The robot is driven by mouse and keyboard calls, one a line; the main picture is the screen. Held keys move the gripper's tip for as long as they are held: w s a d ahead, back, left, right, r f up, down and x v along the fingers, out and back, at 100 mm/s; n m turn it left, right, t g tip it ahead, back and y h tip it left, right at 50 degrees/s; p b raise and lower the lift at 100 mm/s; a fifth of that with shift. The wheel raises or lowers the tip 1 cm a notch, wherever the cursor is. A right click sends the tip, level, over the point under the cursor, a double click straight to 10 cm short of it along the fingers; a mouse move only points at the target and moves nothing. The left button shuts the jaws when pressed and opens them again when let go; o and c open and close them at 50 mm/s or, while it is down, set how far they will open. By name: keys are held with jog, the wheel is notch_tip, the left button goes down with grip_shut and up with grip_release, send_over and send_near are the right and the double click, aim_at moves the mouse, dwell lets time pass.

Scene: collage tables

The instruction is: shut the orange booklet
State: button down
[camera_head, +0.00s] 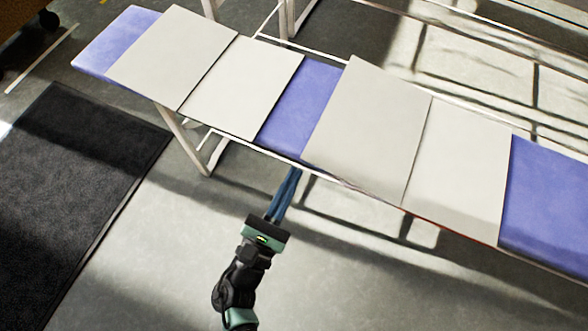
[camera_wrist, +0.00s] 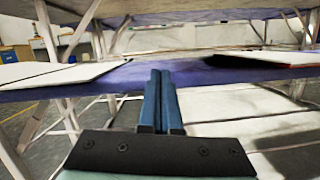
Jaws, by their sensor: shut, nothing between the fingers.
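Two booklets lie open with blank pale pages up on a blue-purple table (camera_head: 299,111). The right booklet (camera_head: 367,128) shows a thin reddish line along its near edge, so it may be the orange one; its cover is hidden underneath. It also shows at the right of the wrist view (camera_wrist: 272,58). The left booklet (camera_head: 243,87) shows no clear cover colour; it appears in the wrist view (camera_wrist: 62,76) too. My gripper (camera_head: 296,171) is shut and empty, its blue fingers at the table's near edge, below the gap between the booklets. It touches neither booklet.
Bare tabletop shows between the booklets and at both ends, including the right end (camera_head: 547,205). White table legs (camera_head: 190,140) and rails stand under and behind it. A dark mat (camera_head: 75,190) lies on the floor at left. The floor around my arm is clear.

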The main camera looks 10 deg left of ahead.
aim_at(309, 146)
jog(key=b+x, duration=0.1)
jog(key=x, duration=0.6)
jog(key=shift+w+d+b, duration=0.15)
jog(key=shift+w+b, duration=0.05)
jog(key=shift+b, duration=0.2)
jog(key=shift+r, duration=0.1)
jog(key=shift+r, duration=0.1)
